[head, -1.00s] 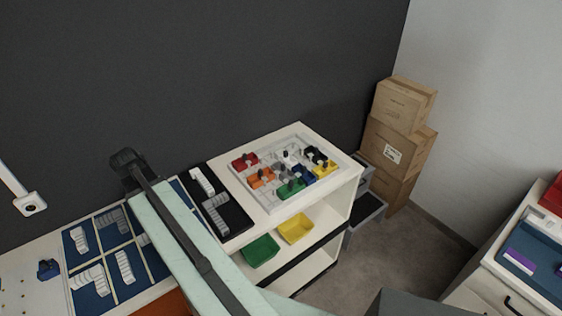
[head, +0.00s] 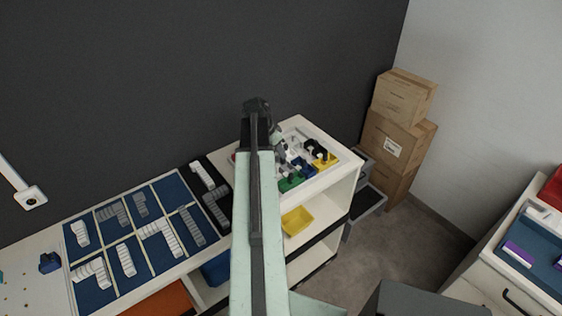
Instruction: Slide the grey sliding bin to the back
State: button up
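A white tray (head: 343,166) on top of the white shelf unit holds several small coloured bins with upright knobs. Green (head: 289,184), blue (head: 308,172), yellow (head: 325,164) and black (head: 316,148) bins show there. The grey sliding bin lies in the middle of this group, but my arm and gripper cover most or all of it, so its exact position cannot be told. My gripper (head: 280,150) points down over the tray's middle, close to the bins. Its fingers are small and dark here; whether they are open or touch anything cannot be told.
Left of the tray are a black strip (head: 226,168) and a blue compartment board (head: 172,187) with white and grey stepped pieces. A yellow box (head: 297,221) sits on the shelf below. Cartons (head: 393,142) are stacked at the right. A dark wall (head: 180,70) stands behind.

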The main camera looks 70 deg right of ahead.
aim_at(283, 164)
jog(key=b+x, duration=0.3)
jog(key=x, duration=0.2)
jog(key=shift+w, duration=0.1)
jog(key=shift+r, duration=0.1)
grip_shut()
dwell(1.1)
